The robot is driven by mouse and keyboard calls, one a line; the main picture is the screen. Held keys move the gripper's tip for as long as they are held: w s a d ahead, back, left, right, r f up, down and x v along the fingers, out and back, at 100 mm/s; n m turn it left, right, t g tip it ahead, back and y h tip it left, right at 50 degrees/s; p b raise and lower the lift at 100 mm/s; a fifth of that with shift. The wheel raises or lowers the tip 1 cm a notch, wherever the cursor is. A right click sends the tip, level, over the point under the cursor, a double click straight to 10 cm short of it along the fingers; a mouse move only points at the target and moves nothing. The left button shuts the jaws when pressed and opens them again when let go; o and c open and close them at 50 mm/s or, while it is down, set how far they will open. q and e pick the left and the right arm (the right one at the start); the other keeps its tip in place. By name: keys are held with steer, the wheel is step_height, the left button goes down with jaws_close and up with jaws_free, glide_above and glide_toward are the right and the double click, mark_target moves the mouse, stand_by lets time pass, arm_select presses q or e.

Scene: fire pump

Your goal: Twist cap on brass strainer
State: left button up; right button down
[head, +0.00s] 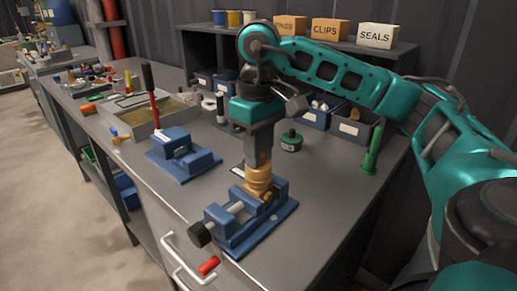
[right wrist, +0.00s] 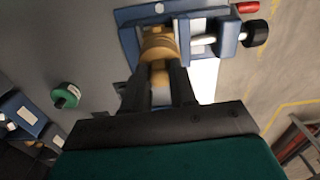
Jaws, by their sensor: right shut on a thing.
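The brass strainer (head: 260,191) stands upright in the jaws of a blue vise (head: 236,236) at the bench's front edge. It also shows in the right wrist view (right wrist: 158,42). My right gripper (head: 258,166) points down from above, its dark fingers shut on the brass cap (right wrist: 159,78) at the strainer's top. The cap appears to touch the strainer or sit on it. The fingers hide most of it, so I cannot tell how far it is seated. My left gripper is not in view.
A second blue vise (head: 183,157) stands to the left. Blue bins (head: 353,131) line the back under a shelf with labelled boxes.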

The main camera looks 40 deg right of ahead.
steer(key=shift+f+b, duration=0.65)
stand_by(1.4)
steer(key=m, duration=0.5)
stand_by(0.4)
steer(key=m+p, duration=0.1)
steer(key=m, duration=0.4)
steer(key=shift+m, duration=0.3)
steer(key=m, duration=0.5)
steer(key=shift+p, duration=0.3)
